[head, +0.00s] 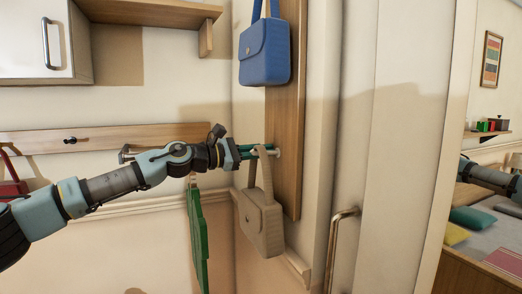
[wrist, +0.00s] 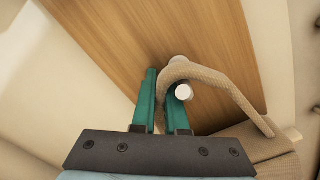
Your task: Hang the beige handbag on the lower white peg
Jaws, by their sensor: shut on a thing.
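The beige handbag (head: 260,222) hangs below my gripper (head: 258,151) in the head view, in front of the lower part of a wooden board (head: 287,90). In the wrist view my gripper (wrist: 164,98) is shut on one side of the bag's handle (wrist: 222,82). The lower white peg (wrist: 184,92) shows its round end inside the handle loop, and its base shows behind the strap, so the handle appears to be around the peg. The peg (head: 278,153) also shows just right of the fingertips in the head view. The bag's body (wrist: 270,150) is partly hidden.
A blue handbag (head: 265,55) hangs higher on the same board. A green item (head: 197,235) hangs to the left, and a red bag (head: 12,185) at the far left. A door handle (head: 342,245) stands out at the right. A cabinet (head: 38,40) is at upper left.

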